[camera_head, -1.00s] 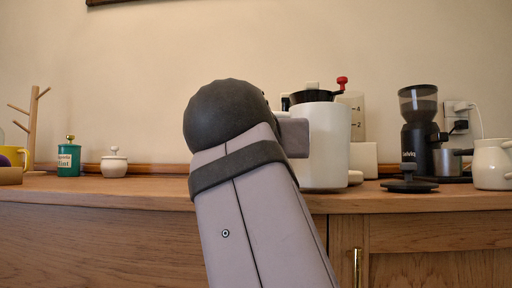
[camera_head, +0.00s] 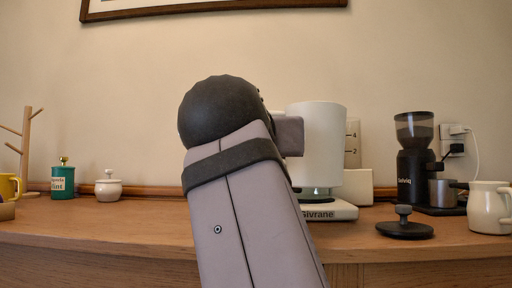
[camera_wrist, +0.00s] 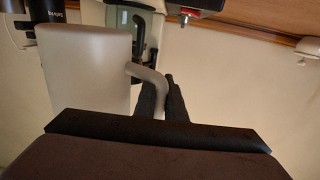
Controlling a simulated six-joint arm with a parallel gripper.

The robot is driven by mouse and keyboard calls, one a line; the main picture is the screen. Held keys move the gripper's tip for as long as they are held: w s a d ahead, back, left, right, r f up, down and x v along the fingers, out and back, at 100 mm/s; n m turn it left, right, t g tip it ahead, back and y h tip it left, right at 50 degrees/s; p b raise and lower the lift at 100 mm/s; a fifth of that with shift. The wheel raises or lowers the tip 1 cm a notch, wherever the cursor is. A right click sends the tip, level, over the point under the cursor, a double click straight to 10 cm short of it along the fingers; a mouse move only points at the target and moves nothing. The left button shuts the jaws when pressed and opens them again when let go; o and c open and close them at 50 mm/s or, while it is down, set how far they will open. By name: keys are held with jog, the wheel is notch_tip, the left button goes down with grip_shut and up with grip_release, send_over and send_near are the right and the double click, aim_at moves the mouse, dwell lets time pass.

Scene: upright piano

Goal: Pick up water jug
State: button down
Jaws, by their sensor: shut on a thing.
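The white water jug (camera_head: 316,140) is in the middle of the head view, upright, its underside a little above the white base marked "Givrane" (camera_head: 330,212). Part of its left side is hidden by my arm. In the wrist view the jug body (camera_wrist: 85,75) fills the upper left, with its curved handle (camera_wrist: 150,76) reaching right. My gripper (camera_wrist: 166,98) has its dark fingers shut on that handle. In the head view my arm hides the gripper.
A black grinder (camera_head: 415,165), a black disc with a knob (camera_head: 404,228) and a cream pitcher (camera_head: 488,208) stand to the right on the wooden counter (camera_head: 110,222). A green canister (camera_head: 62,182) and a white lidded pot (camera_head: 108,188) stand left. The counter between is clear.

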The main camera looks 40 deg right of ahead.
jog(key=shift+r+p, duration=0.75)
jog(key=shift+r, duration=0.4)
jog(key=shift+r, duration=0.1)
